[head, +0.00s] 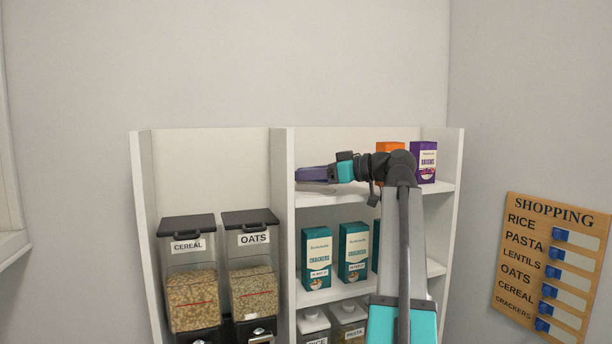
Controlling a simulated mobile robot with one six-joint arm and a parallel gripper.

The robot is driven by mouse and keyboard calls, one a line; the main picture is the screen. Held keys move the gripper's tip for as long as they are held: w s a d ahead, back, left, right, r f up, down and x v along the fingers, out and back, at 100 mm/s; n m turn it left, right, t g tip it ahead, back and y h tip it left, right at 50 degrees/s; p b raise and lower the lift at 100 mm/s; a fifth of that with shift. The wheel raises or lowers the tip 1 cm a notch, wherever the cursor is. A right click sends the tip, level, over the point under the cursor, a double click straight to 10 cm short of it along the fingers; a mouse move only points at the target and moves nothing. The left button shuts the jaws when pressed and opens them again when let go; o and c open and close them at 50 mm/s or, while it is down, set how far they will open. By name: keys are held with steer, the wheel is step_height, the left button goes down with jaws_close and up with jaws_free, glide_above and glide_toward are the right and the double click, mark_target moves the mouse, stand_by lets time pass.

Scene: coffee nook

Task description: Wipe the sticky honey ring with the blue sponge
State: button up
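My gripper (304,174) is raised in front of the upper right compartment of a white shelf unit (283,240), pointing left. It is seen from the side, so I cannot tell whether its fingers are open or shut. I make out no blue sponge and no honey ring in this view. My arm and gripper hide part of the upper right shelf board (350,193).
Cereal (190,285) and oats (251,275) dispensers stand in the left bay. An orange box (388,148) and a purple raisins box (424,162) stand upper right. Cracker boxes (354,250) stand below, above lidded containers (314,321). A shopping board (552,265) hangs right.

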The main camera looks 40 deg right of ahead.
steer(key=shift+s+d+r+b, duration=0.1)
steer(key=shift+s+d+b, duration=0.15)
steer(key=shift+d, duration=0.45)
steer(key=shift+s+d+b, duration=0.2)
steer(key=shift+d, duration=0.45)
steer(key=shift+s+d+r+b, duration=0.1)
steer(key=shift+s+d+b, duration=0.15)
steer(key=shift+d, duration=0.45)
steer(key=shift+f, duration=0.1)
steer(key=shift+s+f+b, duration=0.15)
steer(key=shift+f+b, duration=0.1)
steer(key=shift+b, duration=0.05)
steer(key=shift+s+a, duration=0.1)
steer(key=shift+r, duration=0.1)
steer(key=shift+a, duration=0.1)
steer(key=shift+w+a+b, duration=0.1)
steer(key=shift+w+a, duration=0.15)
steer(key=shift+a, duration=0.35)
steer(key=shift+w+a+b, duration=0.1)
steer(key=shift+w+a, duration=0.2)
steer(key=shift+a, duration=0.35)
steer(key=shift+w+a+b, duration=0.1)
steer(key=shift+w+a, duration=0.15)
steer(key=shift+a, duration=0.35)
